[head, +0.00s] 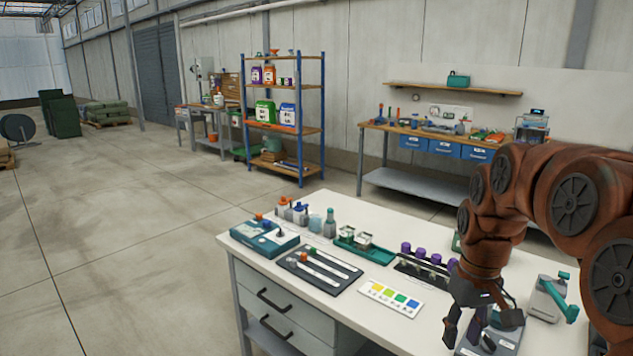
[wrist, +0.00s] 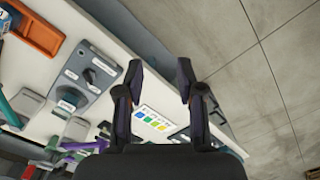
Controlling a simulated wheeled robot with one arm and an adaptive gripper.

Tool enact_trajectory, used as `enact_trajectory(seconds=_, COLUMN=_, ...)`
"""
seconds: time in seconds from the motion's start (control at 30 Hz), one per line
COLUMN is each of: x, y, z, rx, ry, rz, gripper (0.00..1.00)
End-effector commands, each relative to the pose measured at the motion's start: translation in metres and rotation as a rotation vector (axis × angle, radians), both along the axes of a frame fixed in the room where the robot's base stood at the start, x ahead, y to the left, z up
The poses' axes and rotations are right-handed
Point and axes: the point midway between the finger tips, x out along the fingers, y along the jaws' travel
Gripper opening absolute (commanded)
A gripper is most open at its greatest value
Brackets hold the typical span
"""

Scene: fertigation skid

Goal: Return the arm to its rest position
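My rust-red arm reaches in from the right in the head view. My gripper (head: 482,322) hangs over the right front part of the white table (head: 335,293). In the wrist view my gripper (wrist: 160,80) has its two dark fingers spread apart, with nothing between them. The table's front edge and the grey floor show beyond the fingertips. A grey device (head: 500,341) lies below the gripper and is partly hidden by it.
Open floor (head: 120,230) lies left.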

Motion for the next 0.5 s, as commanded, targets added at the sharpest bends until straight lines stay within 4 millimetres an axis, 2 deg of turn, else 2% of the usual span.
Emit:
enact_trajectory(seconds=0.03, x=-0.015, y=0.009, z=0.004, rx=-0.002, ry=0.007, rz=0.003, gripper=0.38)
enact_trajectory(seconds=0.2, x=-0.063, y=0.034, z=0.005, rx=-0.008, ry=0.027, rz=-0.01, gripper=0.38)
enact_trajectory(seconds=0.5, x=-0.152, y=0.063, z=-0.005, rx=-0.027, ry=0.062, rz=-0.054, gripper=0.38)
